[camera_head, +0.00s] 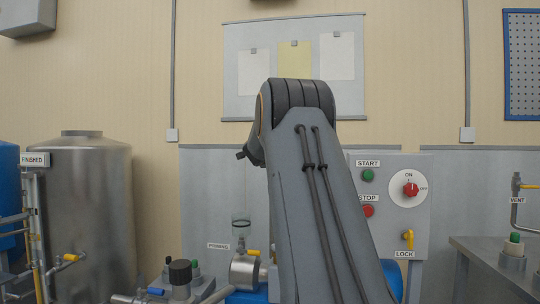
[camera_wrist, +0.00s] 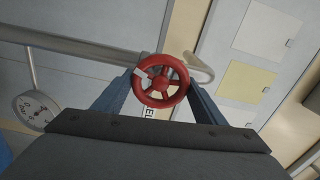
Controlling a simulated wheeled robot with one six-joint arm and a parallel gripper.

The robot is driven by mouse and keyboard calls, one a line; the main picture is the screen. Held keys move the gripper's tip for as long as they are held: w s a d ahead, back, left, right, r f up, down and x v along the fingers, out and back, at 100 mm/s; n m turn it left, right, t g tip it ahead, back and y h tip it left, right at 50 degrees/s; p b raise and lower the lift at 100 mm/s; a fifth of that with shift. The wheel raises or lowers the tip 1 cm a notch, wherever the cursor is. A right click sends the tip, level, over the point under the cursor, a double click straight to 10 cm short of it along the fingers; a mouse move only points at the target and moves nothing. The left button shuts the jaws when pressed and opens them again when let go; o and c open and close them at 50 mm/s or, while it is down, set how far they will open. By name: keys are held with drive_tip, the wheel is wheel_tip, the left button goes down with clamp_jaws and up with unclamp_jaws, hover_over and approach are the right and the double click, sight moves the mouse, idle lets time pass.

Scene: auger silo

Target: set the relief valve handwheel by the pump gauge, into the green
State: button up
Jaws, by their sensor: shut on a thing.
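The red handwheel (camera_wrist: 161,86) with spokes is in the middle of the wrist view, with a white mark on its upper left rim. My gripper (camera_wrist: 165,78) is shut on it, one blue-grey finger on each side. The round white gauge (camera_wrist: 36,110) is at the left of the wrist view; its needle and any coloured band are too small to read. Part of a label (camera_wrist: 150,113) shows below the wheel, mostly hidden. In the head view my arm hides the gripper, and neither wheel nor gauge can be made out.
A grey pipe (camera_wrist: 75,43) runs beside the wheel in the wrist view. In the head view, a control panel (camera_head: 388,240) with START, STOP and a red ON/OFF knob stands right of my arm. A steel tank (camera_head: 88,195) stands left, with small valves and pipes in front.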

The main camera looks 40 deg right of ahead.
drive_tip(key=shift+f+m, duration=0.1)
drive_tip(key=shift+m, duration=0.3)
drive_tip(key=o, duration=1.1)
drive_tip(key=shift+d, duration=0.1)
drive_tip(key=shift+s+a+b, duration=0.1)
drive_tip(key=shift+a+b, duration=0.15)
drive_tip(key=shift+b, duration=0.05)
drive_tip(key=shift+b+v, duration=0.7)
drive_tip(key=shift+v, duration=3.05)
drive_tip(key=shift+s, duration=0.1)
